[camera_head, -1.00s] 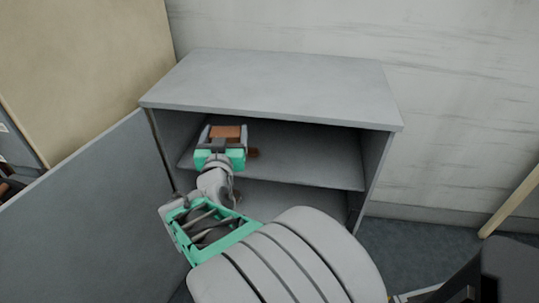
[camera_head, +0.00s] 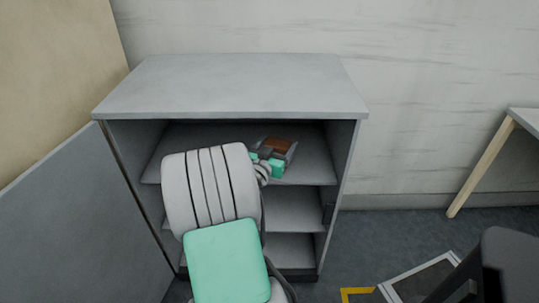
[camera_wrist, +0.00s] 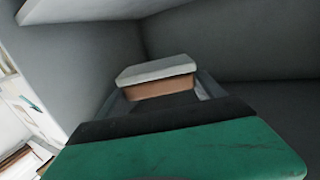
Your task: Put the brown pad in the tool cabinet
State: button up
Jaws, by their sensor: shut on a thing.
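The tool cabinet (camera_head: 225,85) is grey with an open front and shelves. My gripper (camera_head: 271,155) is inside its top compartment, toward the right, above the upper shelf (camera_head: 312,168). My gripper is shut on the brown pad (camera_head: 280,145). In the wrist view the pad (camera_wrist: 160,88) shows a brown face under a pale grey top, between the fingers of my gripper (camera_wrist: 162,97). I cannot tell whether the pad touches the shelf. My arm hides the left and middle of the shelves.
The cabinet door (camera_head: 80,215) stands open at left. A tan panel (camera_head: 50,75) is behind it. A wall (camera_head: 430,110) is behind the cabinet. A table with a wooden leg (camera_head: 482,165) stands at right. A yellow-marked dark frame (camera_head: 420,280) lies on the floor.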

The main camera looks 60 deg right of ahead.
jog(key=w+d+f, duration=0.1)
jog(key=d+f, duration=0.1)
jog(key=w+d+f+b, duration=0.1)
jog(key=d+f, duration=0.1)
jog(key=w+d+f, duration=0.1)
jog(key=d+f, duration=0.1)
jog(key=shift+w+f, duration=0.2)
jog(key=shift+f, duration=0.15)
jog(key=shift+w+f+b, duration=0.1)
jog(key=shift+f+b, duration=0.7)
jog(key=shift+f, duration=1)
jog(key=o, duration=1.4)
jog(key=shift+r, duration=0.1)
jog(key=shift+r+p, duration=0.2)
jog(key=shift+p, duration=0.15)
jog(key=a, duration=0.8)
jog(key=s+a, duration=0.1)
jog(key=a, duration=0.3)
jog(key=shift+r+b, duration=0.25)
jog(key=shift+b, duration=0.1)
